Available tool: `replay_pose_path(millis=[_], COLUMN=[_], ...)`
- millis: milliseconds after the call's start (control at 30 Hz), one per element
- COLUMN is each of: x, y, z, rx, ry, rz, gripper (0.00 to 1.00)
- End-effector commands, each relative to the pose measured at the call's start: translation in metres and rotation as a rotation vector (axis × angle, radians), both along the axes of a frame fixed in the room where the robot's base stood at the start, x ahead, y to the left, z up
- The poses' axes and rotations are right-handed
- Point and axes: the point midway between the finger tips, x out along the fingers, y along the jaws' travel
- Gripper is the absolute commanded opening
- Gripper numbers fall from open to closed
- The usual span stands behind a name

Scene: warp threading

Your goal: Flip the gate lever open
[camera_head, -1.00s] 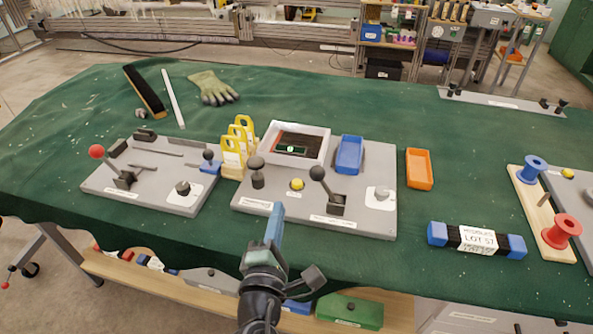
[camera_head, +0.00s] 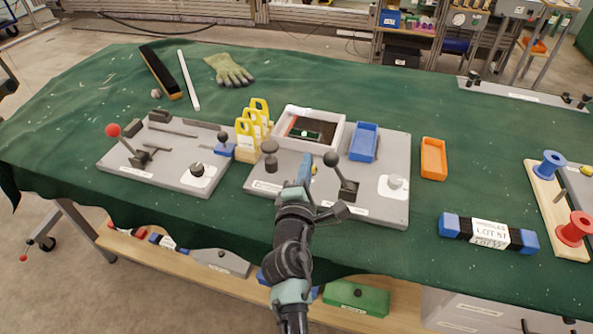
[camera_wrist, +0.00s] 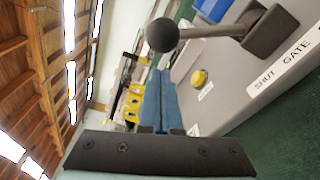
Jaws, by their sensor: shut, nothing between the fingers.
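The gate lever has a black ball knob (camera_head: 331,159) on a stem rising from a dark base block on the grey middle panel (camera_head: 385,215). In the head view the stem leans left. In the wrist view the knob (camera_wrist: 162,35) is large and close, and the stem runs right to its base (camera_wrist: 270,30), beside a "SHUT GATE" label (camera_wrist: 290,67). My gripper (camera_head: 305,167) has its blue fingers shut and empty, left of the knob in the head view. In the wrist view the fingertips (camera_wrist: 160,76) show just below the knob; no clear contact shows.
A yellow button (camera_wrist: 199,78) sits on the panel near my fingers. A dark knob (camera_head: 270,160), yellow tags (camera_head: 245,138), a white-rimmed tray (camera_head: 340,130) and a blue bin (camera_head: 364,142) crowd around. The left panel has a red-knobbed lever (camera_head: 113,130). An orange tray (camera_head: 433,158) lies right.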

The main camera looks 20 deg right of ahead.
Motion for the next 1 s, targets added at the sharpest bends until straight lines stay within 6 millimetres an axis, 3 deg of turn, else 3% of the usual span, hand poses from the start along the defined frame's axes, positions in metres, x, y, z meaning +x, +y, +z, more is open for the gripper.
replay_pose_path(millis=[233, 1000], x=[-0.0135, -0.0141], y=[-0.0119, -0.0124], z=[0.0091, 0.0127], rx=[0.000, 0.051], ry=[-0.002, -0.037], rz=[0.002, 0.002], gripper=[0.00, 0.00])
